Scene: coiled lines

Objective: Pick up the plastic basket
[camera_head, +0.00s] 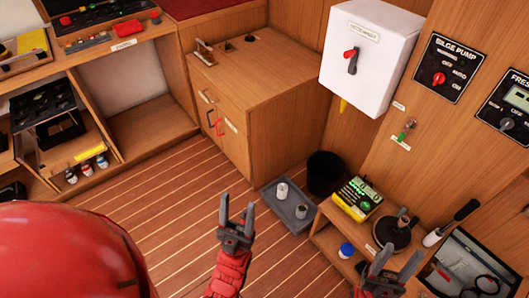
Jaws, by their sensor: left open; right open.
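A grey, shallow, open plastic container (269,197) with two light cylindrical items inside stands on the wooden floor. A black round bin (325,174) stands just behind it, beside the wooden cabinet. I cannot tell for certain which of these is the plastic basket. My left gripper (237,206) is open and empty, with its fingers pointing up the picture, to the left of the grey container and apart from it in view. My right gripper (399,257) is open, lower right, in front of the low wooden shelf unit in view; nothing shows between its fingers.
The wooden cabinet (262,95) and a white wall box (372,55) with a red handle stand behind. The plank floor (170,180) at left-centre is clear.

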